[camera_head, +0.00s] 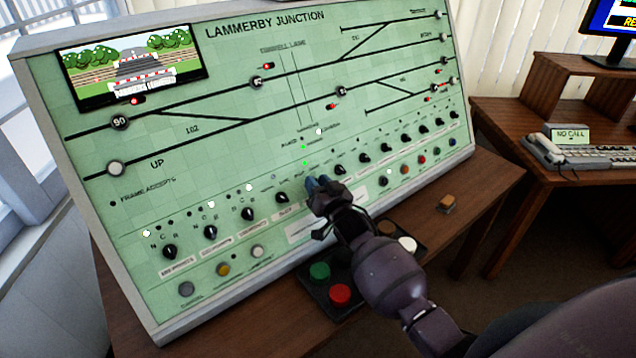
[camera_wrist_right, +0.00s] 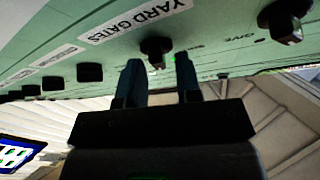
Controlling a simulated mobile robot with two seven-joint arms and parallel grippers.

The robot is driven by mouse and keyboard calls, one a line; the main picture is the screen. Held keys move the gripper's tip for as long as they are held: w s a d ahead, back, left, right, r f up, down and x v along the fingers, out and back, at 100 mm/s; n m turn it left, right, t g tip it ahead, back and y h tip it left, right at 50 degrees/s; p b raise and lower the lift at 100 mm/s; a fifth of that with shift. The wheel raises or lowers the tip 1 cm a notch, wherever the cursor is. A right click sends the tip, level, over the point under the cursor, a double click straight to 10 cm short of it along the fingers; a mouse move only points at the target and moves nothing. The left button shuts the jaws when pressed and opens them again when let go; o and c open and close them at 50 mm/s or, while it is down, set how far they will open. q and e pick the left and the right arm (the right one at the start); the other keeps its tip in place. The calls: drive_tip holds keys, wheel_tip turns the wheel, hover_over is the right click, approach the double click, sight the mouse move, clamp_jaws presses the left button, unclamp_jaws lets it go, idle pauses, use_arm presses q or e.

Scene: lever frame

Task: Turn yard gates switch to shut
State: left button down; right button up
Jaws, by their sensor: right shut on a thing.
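The yard gates switch (camera_wrist_right: 156,48) is a small dark rotary knob beside a white YARD GATES label (camera_wrist_right: 135,20) in the wrist view. My right gripper (camera_head: 318,184) reaches the lower middle of the green panel in the head view and hides the switch there. In the wrist view its two dark fingers (camera_wrist_right: 158,65) stand on either side of the knob, shut on it. I cannot read the knob's exact pointer position. My left gripper is not in view.
The green Lammerby Junction panel (camera_head: 220,130) carries a row of other dark knobs on both sides of my gripper. A box with green (camera_head: 319,271), red (camera_head: 340,294) and white buttons sits below.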

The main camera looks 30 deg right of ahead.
drive_tip(key=n+y, duration=0.2)
drive_tip(key=n, duration=0.2)
drive_tip(key=n+y, duration=0.3)
drive_tip(key=n, duration=0.1)
drive_tip(key=shift+d+g+p, duration=0.1)
drive_tip(key=shift+g+p, duration=0.25)
drive_tip(key=shift+g, duration=0.05)
drive_tip(key=shift+n+g+y+p, duration=0.2)
drive_tip(key=shift+n+g+y, duration=0.45)
drive_tip(key=shift+n, duration=0.95)
drive_tip(key=shift+n+g+y+p, duration=0.15)
drive_tip(key=shift+n+g+y, duration=0.2)
drive_tip(key=shift+n+y, duration=0.95)
drive_tip(key=shift+n+h, duration=0.25)
drive_tip(key=shift+n, duration=0.25)
drive_tip(key=o, duration=0.6)
drive_tip(key=shift+c, duration=0.2)
drive_tip(key=v, duration=1)
drive_tip(key=shift+s, duration=0.35)
drive_tip(key=shift+d, duration=0.1)
